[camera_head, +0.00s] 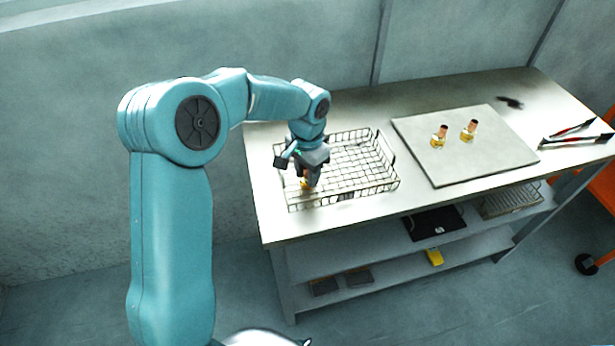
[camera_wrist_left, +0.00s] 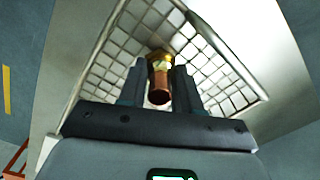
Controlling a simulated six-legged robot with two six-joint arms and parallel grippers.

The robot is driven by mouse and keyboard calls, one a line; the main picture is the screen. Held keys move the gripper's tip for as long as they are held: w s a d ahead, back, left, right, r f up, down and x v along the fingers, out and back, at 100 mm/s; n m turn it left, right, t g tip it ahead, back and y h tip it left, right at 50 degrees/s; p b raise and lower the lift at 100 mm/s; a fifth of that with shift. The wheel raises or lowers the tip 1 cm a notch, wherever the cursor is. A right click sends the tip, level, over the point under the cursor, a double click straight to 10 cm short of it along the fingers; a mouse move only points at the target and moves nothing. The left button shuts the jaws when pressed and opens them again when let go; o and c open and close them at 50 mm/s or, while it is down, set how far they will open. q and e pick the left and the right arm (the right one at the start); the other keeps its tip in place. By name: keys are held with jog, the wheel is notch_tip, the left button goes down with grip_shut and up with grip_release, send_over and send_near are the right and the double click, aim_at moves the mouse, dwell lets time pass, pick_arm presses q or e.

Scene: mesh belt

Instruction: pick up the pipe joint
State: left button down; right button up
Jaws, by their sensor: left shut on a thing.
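My left gripper (camera_head: 309,178) is over the left part of the wire mesh basket (camera_head: 378,184) on the workbench. In the left wrist view, a pipe joint with a copper end and a brass body (camera_wrist_left: 159,80) is between the two fingers of my left gripper (camera_wrist_left: 160,84), which are shut on it. In the head view only a bit of its brass shows below the fingers. I cannot tell whether it touches the mesh. Two more pipe joints, one (camera_head: 439,137) and another (camera_head: 469,131), stand upright on the grey board. My right gripper is not in view.
The grey board (camera_head: 480,165) lies right of the basket. Lower shelves (camera_head: 390,262) hold a black tray and a yellow item. A wall stands behind.

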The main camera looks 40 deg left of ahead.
pick_arm(q)
notch_tip(320, 180, up, 20)
jog(key=shift+p, duration=0.45)
